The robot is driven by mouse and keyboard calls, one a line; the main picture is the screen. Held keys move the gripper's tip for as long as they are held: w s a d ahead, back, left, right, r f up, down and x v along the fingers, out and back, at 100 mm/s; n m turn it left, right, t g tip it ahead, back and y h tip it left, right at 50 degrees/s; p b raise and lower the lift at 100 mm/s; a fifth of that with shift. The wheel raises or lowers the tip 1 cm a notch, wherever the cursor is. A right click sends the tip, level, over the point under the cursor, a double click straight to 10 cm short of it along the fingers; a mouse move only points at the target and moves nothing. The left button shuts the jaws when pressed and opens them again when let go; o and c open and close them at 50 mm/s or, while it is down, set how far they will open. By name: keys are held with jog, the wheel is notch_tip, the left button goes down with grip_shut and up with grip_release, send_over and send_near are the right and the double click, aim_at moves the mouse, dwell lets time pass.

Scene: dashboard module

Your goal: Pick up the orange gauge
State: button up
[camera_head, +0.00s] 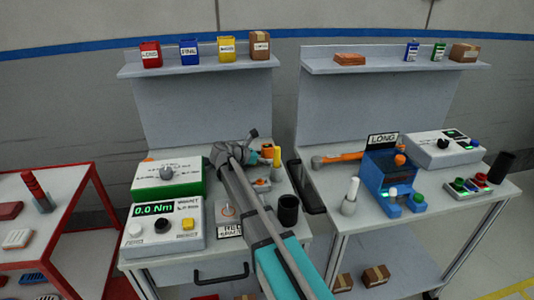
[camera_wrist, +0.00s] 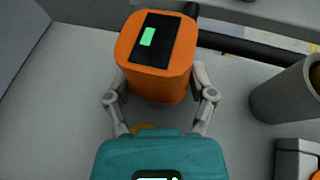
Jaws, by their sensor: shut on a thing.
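The orange gauge (camera_wrist: 179,84) is a rounded orange block in the wrist view, with a black top panel and a small lit green display. My gripper (camera_wrist: 158,84) has one grey finger on each side of it and is shut on it. I cannot tell whether its underside touches the grey bench. In the head view, a small orange patch (camera_head: 267,149) shows by my wrist at the back of the left bench; my wrist and arm hide much around it.
A grey cup (camera_wrist: 283,97) stands right of the gauge in the wrist view, with a dark bar (camera_wrist: 235,47) behind. In the head view, a torque meter (camera_head: 162,229) and green-based meter (camera_head: 168,190) stand left of my arm. A black cup (camera_head: 288,210) stands right of it.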

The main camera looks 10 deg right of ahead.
aim_at(266, 146)
jog(key=shift+c, duration=0.4)
jog(key=shift+r, duration=0.1)
notch_tip(266, 146, up, 10)
jog(key=p, duration=1)
dwell(0.6)
notch_tip(266, 146, up, 21)
jog(key=p, duration=2.1)
jog(key=shift+r+p, duration=0.15)
jog(key=shift+p, duration=0.15)
